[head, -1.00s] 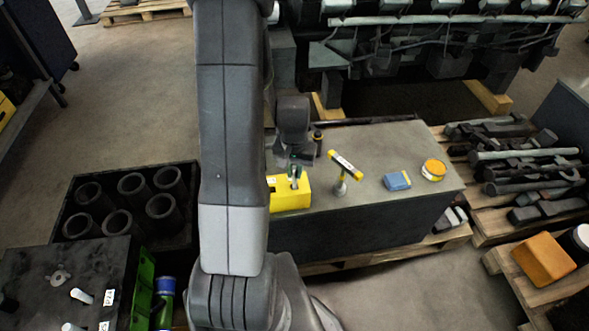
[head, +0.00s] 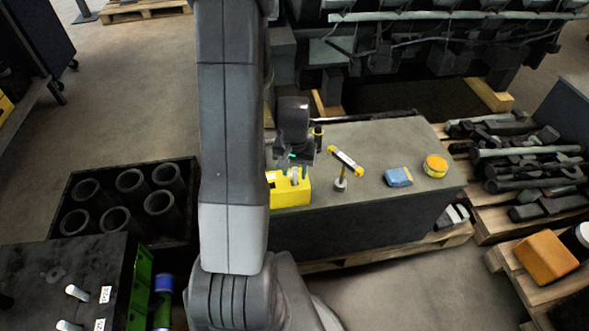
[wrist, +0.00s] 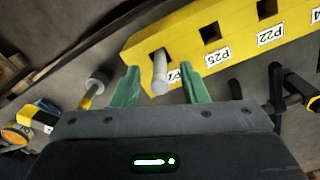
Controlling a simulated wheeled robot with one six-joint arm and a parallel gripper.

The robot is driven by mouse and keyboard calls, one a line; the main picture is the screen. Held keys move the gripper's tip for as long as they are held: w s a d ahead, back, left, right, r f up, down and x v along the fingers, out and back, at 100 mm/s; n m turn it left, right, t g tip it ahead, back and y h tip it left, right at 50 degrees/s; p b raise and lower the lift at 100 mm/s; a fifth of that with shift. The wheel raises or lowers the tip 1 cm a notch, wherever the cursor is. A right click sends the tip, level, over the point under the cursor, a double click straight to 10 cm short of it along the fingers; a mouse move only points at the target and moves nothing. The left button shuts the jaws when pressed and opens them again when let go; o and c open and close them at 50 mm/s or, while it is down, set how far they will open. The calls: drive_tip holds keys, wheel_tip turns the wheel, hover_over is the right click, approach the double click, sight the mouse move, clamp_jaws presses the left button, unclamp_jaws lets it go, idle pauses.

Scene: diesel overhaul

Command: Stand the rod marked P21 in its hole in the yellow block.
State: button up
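The yellow block (head: 291,199) lies on the grey bench top, with square holes and printed labels. In the wrist view the block (wrist: 225,18) shows labels P25 and P22 upside down. A grey rod (wrist: 160,75) stands with its far end in the block's end hole; its depth there cannot be told. The label beside that hole is partly hidden by a finger, and no mark is readable on the rod. My gripper (wrist: 159,86) is open, its green fingers on either side of the rod with gaps. My gripper (head: 296,165) also shows above the block in the head view.
A dark crate of cylinders (head: 120,245) is at left. Labelled rods (head: 77,293) stand on a dark surface at lower left.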

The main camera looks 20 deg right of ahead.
wheel_tip(320, 180, up, 14)
drive_tip(key=shift+p, duration=0.45)
idle(0.4)
drive_tip(key=shift+f, duration=0.1)
wheel_tip(320, 180, down, 14)
drive_tip(key=shift+r+b, duration=0.1)
drive_tip(key=shift+b, duration=0.35)
drive_tip(key=shift+r, duration=0.15)
idle(0.5)
